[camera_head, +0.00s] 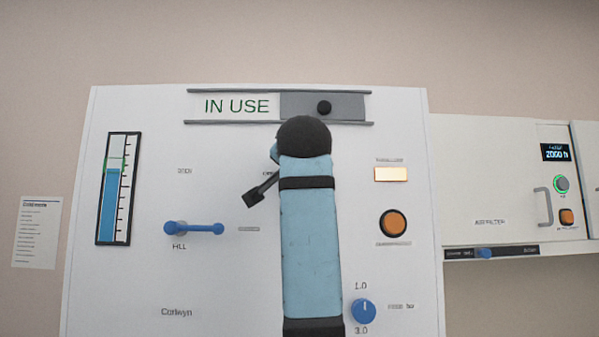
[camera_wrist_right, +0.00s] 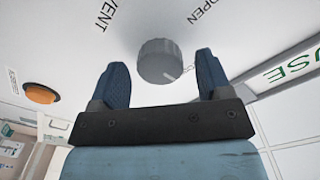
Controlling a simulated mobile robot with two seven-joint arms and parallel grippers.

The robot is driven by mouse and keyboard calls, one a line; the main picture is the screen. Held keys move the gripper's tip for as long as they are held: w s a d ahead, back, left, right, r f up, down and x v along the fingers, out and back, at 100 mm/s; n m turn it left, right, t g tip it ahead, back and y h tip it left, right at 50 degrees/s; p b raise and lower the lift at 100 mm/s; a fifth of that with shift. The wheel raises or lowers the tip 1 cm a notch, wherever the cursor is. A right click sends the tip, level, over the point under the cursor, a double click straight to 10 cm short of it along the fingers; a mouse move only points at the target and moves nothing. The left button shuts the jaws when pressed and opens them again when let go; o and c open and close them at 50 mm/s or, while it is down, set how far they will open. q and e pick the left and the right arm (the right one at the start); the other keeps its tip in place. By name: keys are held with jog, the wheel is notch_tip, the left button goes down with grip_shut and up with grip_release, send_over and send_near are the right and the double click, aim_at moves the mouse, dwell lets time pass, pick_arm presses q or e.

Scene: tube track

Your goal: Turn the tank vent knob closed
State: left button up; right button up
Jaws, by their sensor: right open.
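The vent knob (camera_wrist_right: 158,60) is a round grey knob on a white panel in the right wrist view, near the printed words VENT and OPEN. A pale pointer line on it points to the lower right. My right gripper (camera_wrist_right: 161,58) is open, with one blue finger on each side of the knob in the picture. I cannot tell whether the fingers reach around it; no contact shows. In the head view my right arm covers the knob, and only a dark part of the right gripper (camera_head: 262,190) shows. My left gripper is not in view.
The white tank panel (camera_head: 140,285) carries an IN USE slider (camera_head: 324,107), a level gauge (camera_head: 119,188), a blue fill lever (camera_head: 193,228), an orange button (camera_head: 393,222) and a blue dial (camera_head: 363,311). An air filter unit (camera_head: 500,170) stands to the right.

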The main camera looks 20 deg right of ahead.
jog(key=b+v, duration=0.3)
jog(key=v, duration=1)
